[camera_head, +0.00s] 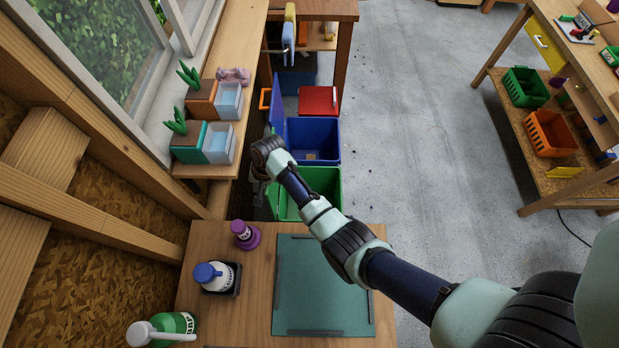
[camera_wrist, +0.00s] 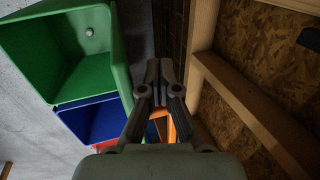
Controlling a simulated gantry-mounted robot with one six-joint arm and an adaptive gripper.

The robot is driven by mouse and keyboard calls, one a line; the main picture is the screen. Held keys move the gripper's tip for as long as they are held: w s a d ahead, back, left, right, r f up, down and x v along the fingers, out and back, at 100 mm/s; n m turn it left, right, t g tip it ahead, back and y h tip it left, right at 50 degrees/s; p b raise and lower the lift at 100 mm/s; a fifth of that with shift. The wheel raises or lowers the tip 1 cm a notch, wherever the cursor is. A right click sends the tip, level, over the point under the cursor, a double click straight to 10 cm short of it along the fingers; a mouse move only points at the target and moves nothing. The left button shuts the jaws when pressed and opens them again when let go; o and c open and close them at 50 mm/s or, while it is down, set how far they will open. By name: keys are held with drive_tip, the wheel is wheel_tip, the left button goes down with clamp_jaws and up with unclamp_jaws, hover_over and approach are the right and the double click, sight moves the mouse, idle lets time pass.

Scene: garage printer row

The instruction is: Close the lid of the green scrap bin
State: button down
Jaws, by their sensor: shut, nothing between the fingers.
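The green scrap bin (camera_head: 322,183) stands open on the floor beyond the near bench, partly hidden by my arm. In the wrist view its green rim and inside (camera_wrist: 70,89) fill the upper left, with a small pale item at the inside. A narrow green strip at the bin's left (camera_head: 272,200) looks like its raised lid, mostly hidden. My gripper (camera_head: 259,178) is at the bin's left side, close to the wall, pointing down. In the wrist view my gripper (camera_wrist: 160,66) is shut and empty, to the right of the bin's rim. I cannot tell whether it touches the lid.
A red-lidded bin (camera_head: 318,99) is shut. The windowsill (camera_head: 196,171) with planters is close on the left.

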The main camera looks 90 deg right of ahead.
sight(268, 187)
drive_tip(key=s+p, duration=0.1)
drive_tip(key=s, duration=0.2)
drive_tip(key=shift+a+p, duration=0.1)
drive_tip(key=shift+p, duration=0.3)
drive_tip(key=shift+s, duration=0.2)
drive_tip(key=s+p, duration=0.1)
drive_tip(key=s, duration=0.1)
drive_tip(key=s+f+p, duration=0.1)
drive_tip(key=s, duration=0.1)
drive_tip(key=shift+a, duration=0.1)
drive_tip(key=shift+s, duration=0.2)
drive_tip(key=s, duration=0.1)
drive_tip(key=s+f, duration=0.1)
drive_tip(key=s+p, duration=0.1)
drive_tip(key=s, duration=0.1)
drive_tip(key=shift+a+f, duration=0.1)
drive_tip(key=shift+f, duration=0.15)
idle(0.4)
